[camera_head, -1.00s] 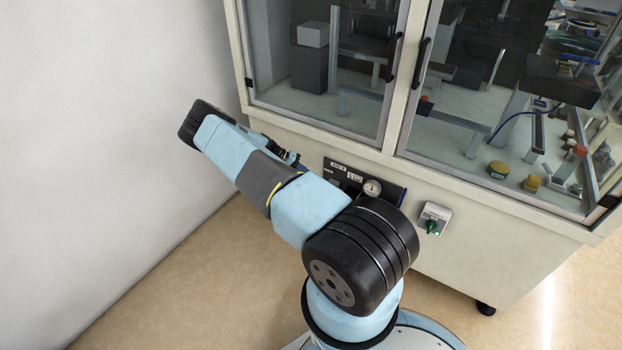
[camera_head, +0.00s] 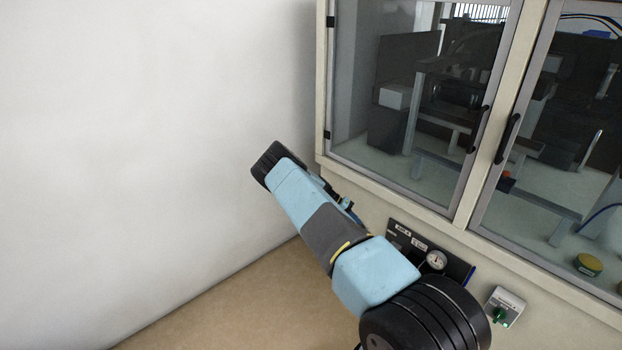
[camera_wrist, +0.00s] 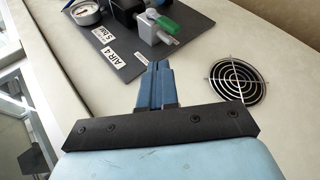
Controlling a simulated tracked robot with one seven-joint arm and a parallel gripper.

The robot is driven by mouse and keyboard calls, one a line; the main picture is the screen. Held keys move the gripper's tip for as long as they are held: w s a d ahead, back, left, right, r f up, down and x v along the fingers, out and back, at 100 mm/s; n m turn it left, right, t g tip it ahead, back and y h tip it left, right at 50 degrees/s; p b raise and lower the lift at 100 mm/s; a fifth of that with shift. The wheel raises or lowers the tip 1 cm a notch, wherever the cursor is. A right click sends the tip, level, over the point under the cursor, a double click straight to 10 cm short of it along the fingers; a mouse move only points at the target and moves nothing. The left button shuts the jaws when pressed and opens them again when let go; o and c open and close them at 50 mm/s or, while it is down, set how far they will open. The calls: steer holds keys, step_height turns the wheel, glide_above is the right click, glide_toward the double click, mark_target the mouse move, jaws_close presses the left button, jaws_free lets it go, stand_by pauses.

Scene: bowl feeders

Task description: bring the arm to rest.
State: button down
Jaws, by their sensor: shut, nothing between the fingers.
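My arm (camera_head: 335,235) reaches up and left in the head view, its light blue and black links in front of the cabinet's lower left part. In the wrist view my gripper (camera_wrist: 156,68) shows two blue fingers side by side, shut with nothing between them. The fingertips point toward a dark panel (camera_wrist: 125,62) on the cream cabinet front. I cannot tell whether they touch it. In the head view the fingers are mostly hidden behind the arm.
A cream cabinet (camera_head: 375,200) with glazed doors stands on the right. Its panel carries a gauge (camera_head: 437,260); a box with a green knob (camera_head: 502,311) sits beside it. A round vent grille (camera_wrist: 238,82) lies right of the fingers. A bare wall (camera_head: 130,130) stands left.

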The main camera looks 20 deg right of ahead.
steer(key=shift+r, duration=0.1)
steer(key=s+a+r+t+y, duration=0.1)
steer(key=s+a+r+y, duration=0.15)
steer(key=r, duration=0.95)
steer(key=s+a+r+n+t+y, duration=0.15)
steer(key=a+r, duration=0.25)
steer(key=r, duration=0.7)
steer(key=s+a+r+m+t+y, duration=0.1)
steer(key=a+r+t+y, duration=0.15)
steer(key=r, duration=0.95)
steer(key=s+a+r+n+t+y, duration=0.1)
steer(key=s+a+r+n, duration=0.1)
steer(key=s+a+r, duration=0.35)
steer(key=s+a+r+n+t, duration=0.1)
steer(key=s+a+r, duration=0.1)
steer(key=s+r, duration=0.65)
steer(key=s+a+r+n+t, duration=0.1)
steer(key=s+a+r, duration=0.1)
steer(key=s, duration=0.6)
steer(key=s+a+r+n+t, duration=0.2)
steer(key=s+r, duration=0.3)
steer(key=s, duration=0.3)
steer(key=s+a+r+n+t, duration=0.1)
steer(key=s+a+r+n, duration=0.1)
steer(key=s, duration=0.6)
steer(key=shift+a+r+t+y, duration=0.4)
steer(key=shift+a+r, duration=0.25)
steer(key=shift+a, duration=0.55)
steer(key=shift+d, duration=0.1)
